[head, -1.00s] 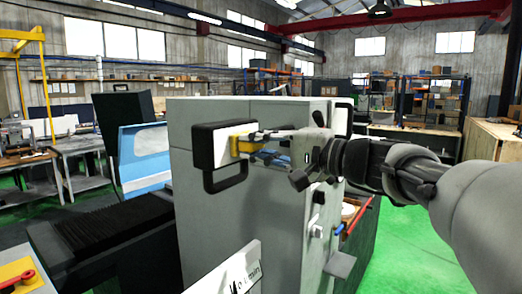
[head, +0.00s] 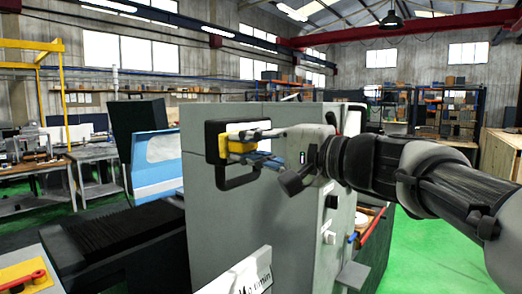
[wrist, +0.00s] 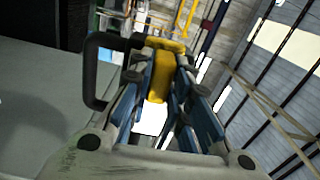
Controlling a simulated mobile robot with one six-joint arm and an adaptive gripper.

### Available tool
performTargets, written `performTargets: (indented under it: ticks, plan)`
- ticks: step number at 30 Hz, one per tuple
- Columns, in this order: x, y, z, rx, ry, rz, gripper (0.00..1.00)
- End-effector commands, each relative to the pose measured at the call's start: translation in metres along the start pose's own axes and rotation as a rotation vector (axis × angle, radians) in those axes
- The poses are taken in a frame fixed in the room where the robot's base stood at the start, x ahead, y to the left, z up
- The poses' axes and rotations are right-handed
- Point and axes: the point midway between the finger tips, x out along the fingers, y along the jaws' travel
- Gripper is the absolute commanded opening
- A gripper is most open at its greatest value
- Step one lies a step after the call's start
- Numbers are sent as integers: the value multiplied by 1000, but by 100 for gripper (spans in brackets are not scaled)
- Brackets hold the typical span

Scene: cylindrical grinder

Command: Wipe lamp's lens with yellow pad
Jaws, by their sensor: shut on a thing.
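The lamp has a black frame with a white lens (head: 225,129) and a black handle loop (head: 226,186) below, on the side of a grey machine cabinet. My gripper (head: 243,147) is shut on the yellow pad (head: 235,143). The pad is in front of the lens and covers part of it; whether it touches cannot be told. In the wrist view the yellow pad (wrist: 160,75) sits between my blue-sided fingers, and the black handle (wrist: 92,75) is at left. The lens face is not clearly seen there.
The grey cabinet (head: 285,215) stands directly below and beside my arm. A blue and white panel (head: 157,160) and black bellows (head: 120,235) are at left. A red lever on a yellow plate (head: 22,278) is at lower left. Green floor (head: 410,250) lies open at right.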

Motion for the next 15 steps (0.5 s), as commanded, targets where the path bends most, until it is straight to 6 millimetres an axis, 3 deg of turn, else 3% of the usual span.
performTargets:
  ticks: [8,15]
  plan:
    - [-1,-1,0,0,0,0,0]
    - [-22,0,-1,-3,2,-1,0]
